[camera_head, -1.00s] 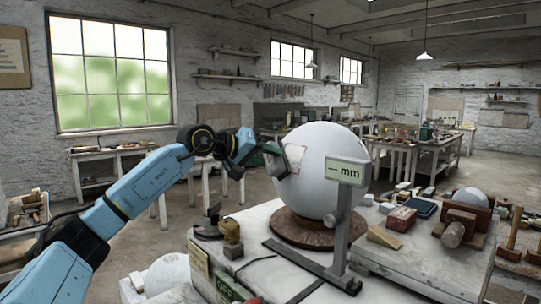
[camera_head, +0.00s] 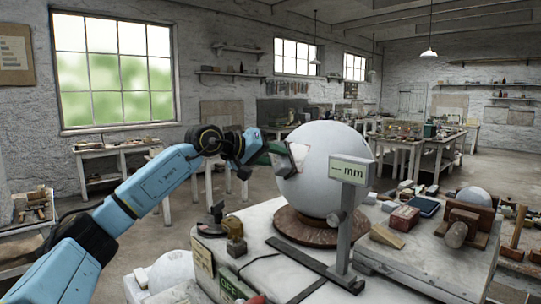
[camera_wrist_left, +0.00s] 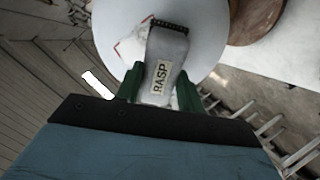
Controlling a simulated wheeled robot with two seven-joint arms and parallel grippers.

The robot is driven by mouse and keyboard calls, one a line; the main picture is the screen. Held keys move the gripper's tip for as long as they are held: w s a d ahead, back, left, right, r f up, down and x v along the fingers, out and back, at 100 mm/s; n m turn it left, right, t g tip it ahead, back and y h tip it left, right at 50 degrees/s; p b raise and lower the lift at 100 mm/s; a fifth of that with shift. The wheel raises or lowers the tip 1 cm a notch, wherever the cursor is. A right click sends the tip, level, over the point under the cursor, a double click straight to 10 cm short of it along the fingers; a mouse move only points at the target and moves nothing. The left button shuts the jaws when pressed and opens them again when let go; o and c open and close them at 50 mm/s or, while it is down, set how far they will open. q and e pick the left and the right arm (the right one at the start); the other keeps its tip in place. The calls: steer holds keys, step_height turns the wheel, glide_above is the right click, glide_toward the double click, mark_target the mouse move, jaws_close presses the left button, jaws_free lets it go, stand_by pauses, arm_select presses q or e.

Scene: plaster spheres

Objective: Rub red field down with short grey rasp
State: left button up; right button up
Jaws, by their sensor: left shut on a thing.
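A large white plaster sphere (camera_head: 328,165) rests on a round brown base. A red-outlined field (camera_head: 299,153) shows on its left side, partly covered by my gripper and the tool. My left gripper (camera_head: 272,155) is at that side of the sphere. In the left wrist view its green fingers (camera_wrist_left: 160,88) are shut on a short grey tool labelled RASP (camera_wrist_left: 168,50). The rasp's dark toothed end points at the sphere (camera_wrist_left: 210,30), beside the red-edged field (camera_wrist_left: 132,44). I cannot tell whether it touches the surface. My right gripper is not in view.
A gauge post with an "mm" display (camera_head: 351,171) stands close in front of the sphere. Small tools (camera_head: 235,235) stand at the bench's left edge.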

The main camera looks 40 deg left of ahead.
arm_select(q)
steer(key=shift+w, duration=0.15)
steer(key=shift+s+d+f+b, duration=0.35)
steer(key=shift+f+b, duration=0.1)
steer(key=shift+b, duration=0.15)
steer(key=shift+d+f+b, duration=0.35)
steer(key=shift+r, duration=0.1)
